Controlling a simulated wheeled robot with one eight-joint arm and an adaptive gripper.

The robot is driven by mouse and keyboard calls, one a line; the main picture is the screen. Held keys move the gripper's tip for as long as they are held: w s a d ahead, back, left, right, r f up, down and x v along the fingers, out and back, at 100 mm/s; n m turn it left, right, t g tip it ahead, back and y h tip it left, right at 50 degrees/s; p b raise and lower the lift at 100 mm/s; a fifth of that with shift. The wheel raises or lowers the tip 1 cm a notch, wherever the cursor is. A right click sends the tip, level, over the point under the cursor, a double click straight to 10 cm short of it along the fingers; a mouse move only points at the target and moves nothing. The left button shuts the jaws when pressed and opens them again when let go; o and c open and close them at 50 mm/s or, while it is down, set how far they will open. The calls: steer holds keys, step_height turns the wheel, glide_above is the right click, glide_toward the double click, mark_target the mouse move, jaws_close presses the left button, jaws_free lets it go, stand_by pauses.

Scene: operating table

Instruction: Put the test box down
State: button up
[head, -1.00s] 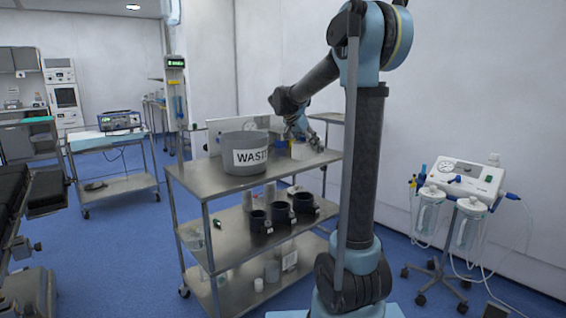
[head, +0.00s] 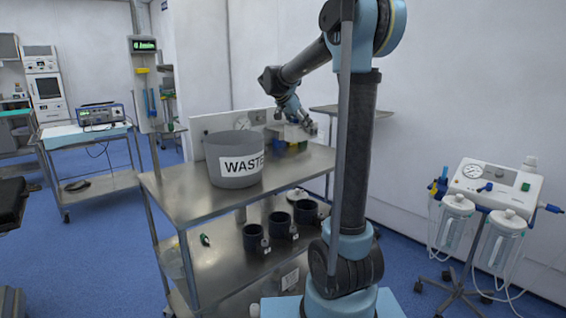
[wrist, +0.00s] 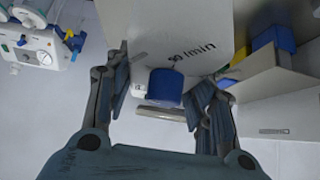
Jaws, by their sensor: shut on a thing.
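In the wrist view, the test box seems to be the pale grey box (wrist: 165,32) marked "l/min", with a blue part (wrist: 166,84) on its near side. My gripper (wrist: 163,92) has its fingers on both sides of this blue part and is shut on the box. In the head view, my gripper (head: 306,126) is over the far right part of the cart's top shelf (head: 205,200). A pale box (head: 291,131) shows beside it, partly hidden by the arm. I cannot tell the exact gap between box and shelf.
A grey waste bin (head: 232,170) stands on the top shelf, left of my gripper. Yellow and blue items (head: 297,147) lie below the gripper. Black holders (head: 282,225) stand on the shelf beneath. A suction unit (head: 490,185) stands at right. The top shelf's front is clear.

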mark_target(302, 135)
steer(key=f, duration=0.5)
steer(key=shift+w+d+f, duration=0.2)
steer(key=shift+f, duration=2.25)
steer(key=o, duration=1.5)
steer(key=shift+s, duration=0.1)
steer(key=shift+c, duration=0.2)
